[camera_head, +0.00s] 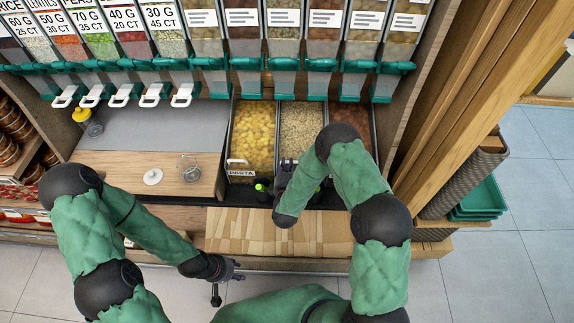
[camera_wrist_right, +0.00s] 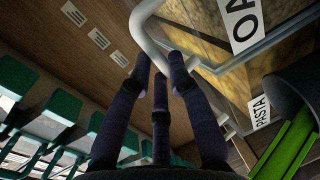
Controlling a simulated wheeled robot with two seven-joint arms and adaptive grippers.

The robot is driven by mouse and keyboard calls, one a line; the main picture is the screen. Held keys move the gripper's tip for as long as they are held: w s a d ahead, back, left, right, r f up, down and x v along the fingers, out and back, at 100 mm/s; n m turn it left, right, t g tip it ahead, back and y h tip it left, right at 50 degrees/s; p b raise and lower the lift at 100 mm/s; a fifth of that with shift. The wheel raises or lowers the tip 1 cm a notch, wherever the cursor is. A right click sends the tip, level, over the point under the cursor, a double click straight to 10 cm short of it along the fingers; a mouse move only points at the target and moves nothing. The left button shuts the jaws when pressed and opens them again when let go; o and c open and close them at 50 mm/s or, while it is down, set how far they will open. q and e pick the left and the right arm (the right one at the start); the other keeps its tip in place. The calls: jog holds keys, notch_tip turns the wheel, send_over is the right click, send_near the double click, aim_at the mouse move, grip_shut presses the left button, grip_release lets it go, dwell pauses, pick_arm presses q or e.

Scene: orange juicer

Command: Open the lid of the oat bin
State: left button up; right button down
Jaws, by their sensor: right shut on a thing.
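The oat bin (camera_head: 301,125) is the middle of three bins below the dispensers, filled with pale flakes. In the right wrist view, its clear lid (camera_wrist_right: 285,42) carries a partly cut-off label starting "OA" (camera_wrist_right: 243,20) and a white bar handle (camera_wrist_right: 148,38). My right gripper (camera_head: 287,168) is at the bin's front edge. In the wrist view its dark fingers (camera_wrist_right: 162,68) are shut on the white handle. My arm hides the handle in the head view, and I cannot tell whether the lid is raised. My left gripper (camera_head: 233,270) is low in front of the counter, apart from the bins; its finger opening is unclear.
The pasta bin (camera_head: 252,132) is directly left of the oat bin. Black-and-green scoops (camera_head: 263,188) sit in front. Dispensers with green fittings (camera_head: 283,63) hang above the bins. A wooden post (camera_head: 455,110) stands right. The grey counter mat (camera_head: 150,130) is mostly clear.

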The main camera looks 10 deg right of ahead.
aim_at(288, 143)
jog(key=w+d+r, duration=0.1)
jog(key=w, duration=0.2)
jog(key=w+d+r+b, duration=0.1)
jog(key=w, duration=0.3)
jog(key=w+d+r, duration=0.1)
jog(key=w, duration=0.3)
jog(key=shift+d+r, duration=0.1)
jog(key=c, duration=1.4)
grip_release()
jog(key=v, duration=1.2)
